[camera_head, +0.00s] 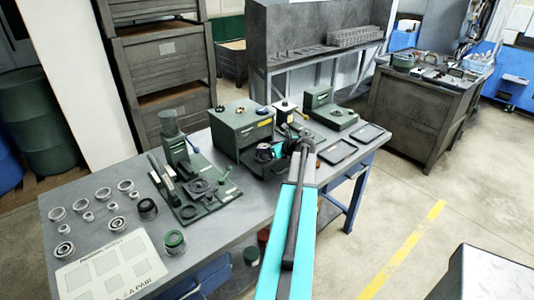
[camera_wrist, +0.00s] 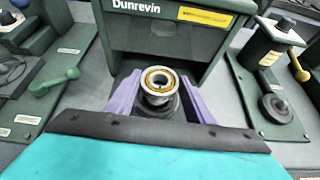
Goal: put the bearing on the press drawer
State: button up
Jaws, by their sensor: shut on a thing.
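The bearing (camera_wrist: 158,82) is a silver ring with a brass-coloured inner race, upright between the purple fingers of my gripper (camera_wrist: 155,100) in the wrist view. My gripper is shut on it. A dark round part shows directly below the bearing. Both are in front of the opening of the green press labelled Dunrevin (camera_wrist: 165,25). In the head view the press (camera_head: 240,128) stands at the middle of the table, and my gripper (camera_head: 270,150) is at its front. The drawer is mostly hidden by my gripper, and I cannot tell whether the bearing touches it.
A green fixture with a lever (camera_head: 190,185) stands left of the press. Several loose rings (camera_head: 118,224) lie at the table's left end beside a white sheet (camera_head: 110,268). Right of the press are another green machine (camera_head: 328,110) and dark trays (camera_head: 338,151).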

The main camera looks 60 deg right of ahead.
aim_at(267, 158)
jog(key=shift+f+p, duration=0.3)
jog(key=shift+f, duration=1.1)
jog(key=o, duration=1.2)
jog(key=shift+f, duration=0.1)
jog(key=shift+o, duration=0.2)
jog(key=b+v, duration=0.3)
jog(key=v, duration=0.9)
